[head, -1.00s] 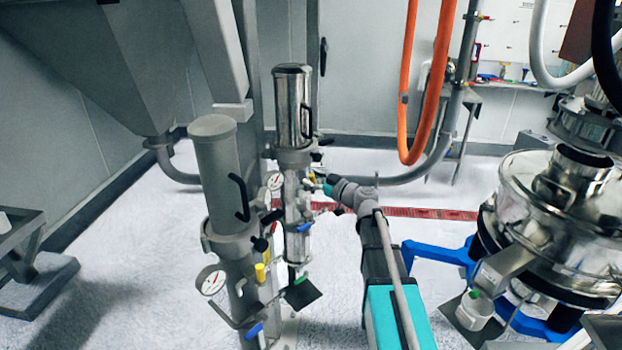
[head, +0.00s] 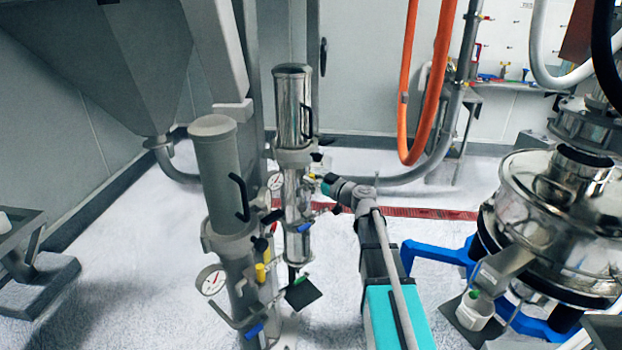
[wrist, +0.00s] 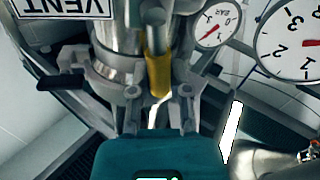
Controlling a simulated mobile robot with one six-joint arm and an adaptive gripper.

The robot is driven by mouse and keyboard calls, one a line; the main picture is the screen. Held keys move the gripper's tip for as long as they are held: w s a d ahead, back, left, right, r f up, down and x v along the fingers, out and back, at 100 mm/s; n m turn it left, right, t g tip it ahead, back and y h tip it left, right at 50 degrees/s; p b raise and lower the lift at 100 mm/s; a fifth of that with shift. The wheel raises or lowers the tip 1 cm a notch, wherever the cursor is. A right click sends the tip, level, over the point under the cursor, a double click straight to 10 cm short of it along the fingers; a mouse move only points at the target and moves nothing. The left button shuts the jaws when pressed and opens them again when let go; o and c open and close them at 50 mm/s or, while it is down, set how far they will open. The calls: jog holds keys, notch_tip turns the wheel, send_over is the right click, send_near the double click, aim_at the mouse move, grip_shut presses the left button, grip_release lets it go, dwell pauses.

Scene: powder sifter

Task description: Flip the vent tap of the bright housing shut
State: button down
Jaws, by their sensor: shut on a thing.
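A VENT sign (wrist: 60,8) shows upside down at the top left. The tap's body is mostly hidden.
Two pressure gauges (wrist: 215,24) (wrist: 295,42) are close by in the wrist view. The grey housing has its own yellow lever (head: 261,272) and blue lever (head: 254,330). A steel sifter (head: 560,220) on a blue frame stands at the right.

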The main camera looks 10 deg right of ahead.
jog(key=shift+w+d+r+m+b, duration=0.15)
jog(key=shift+d+m, duration=0.1)
jog(key=shift+m, duration=0.4)
jog(key=shift+w+d+f+m+b, duration=0.1)
jog(key=shift+d+m+b, duration=0.1)
jog(key=shift+m, duration=0.45)
jog(key=c, duration=0.6)
grip_release()
jog(key=shift+s, duration=0.1)
